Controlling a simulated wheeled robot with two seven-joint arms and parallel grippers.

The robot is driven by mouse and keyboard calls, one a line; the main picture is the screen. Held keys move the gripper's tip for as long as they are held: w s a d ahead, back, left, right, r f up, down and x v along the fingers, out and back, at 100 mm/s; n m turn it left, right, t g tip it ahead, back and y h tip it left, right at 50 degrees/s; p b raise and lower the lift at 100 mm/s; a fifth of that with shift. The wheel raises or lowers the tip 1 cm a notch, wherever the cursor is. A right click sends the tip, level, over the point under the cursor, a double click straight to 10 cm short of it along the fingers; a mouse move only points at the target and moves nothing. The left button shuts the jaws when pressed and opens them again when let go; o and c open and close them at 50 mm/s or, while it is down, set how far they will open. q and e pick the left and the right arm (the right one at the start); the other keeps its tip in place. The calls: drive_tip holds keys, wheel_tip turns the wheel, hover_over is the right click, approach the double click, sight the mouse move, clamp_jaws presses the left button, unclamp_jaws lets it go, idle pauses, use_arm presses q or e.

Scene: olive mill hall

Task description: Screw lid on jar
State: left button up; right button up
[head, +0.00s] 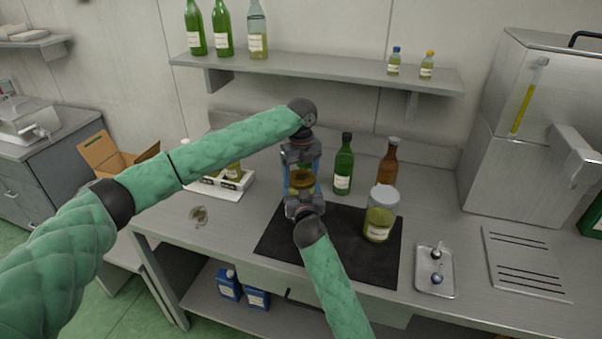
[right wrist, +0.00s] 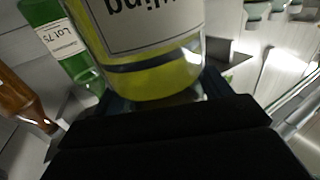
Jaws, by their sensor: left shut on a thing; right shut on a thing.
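My left gripper (head: 301,166) comes down from above and is shut on the brownish-gold lid (head: 301,177). My right gripper (head: 302,194) comes up from the front and is shut on the jar (right wrist: 150,60), which holds yellow-green liquid and has a white printed label, seen close in the right wrist view. In the head view the lid is right over the jar, between the two grippers above the dark mat. The fingers hide most of the jar and its rim, so I cannot tell whether the lid is seated.
Another lidded jar (head: 381,215) stands on the dark mat (head: 345,255). A green bottle (head: 343,165) and a brown bottle (head: 387,165) stand behind. A small metal tray (head: 435,271) lies to the right, a white scale (head: 232,184) to the left. The mat's front is clear.

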use_arm(q)
drive_tip(key=m, duration=0.4)
drive_tip(key=shift+w+a+r, duration=0.1)
drive_tip(key=shift+w, duration=0.05)
drive_tip(key=m, duration=0.4)
drive_tip(key=o, duration=1)
drive_tip(key=shift+c, duration=0.2)
drive_tip(key=shift+r, duration=2.15)
drive_tip(key=shift+r, duration=0.1)
drive_tip(key=shift+c, duration=0.3)
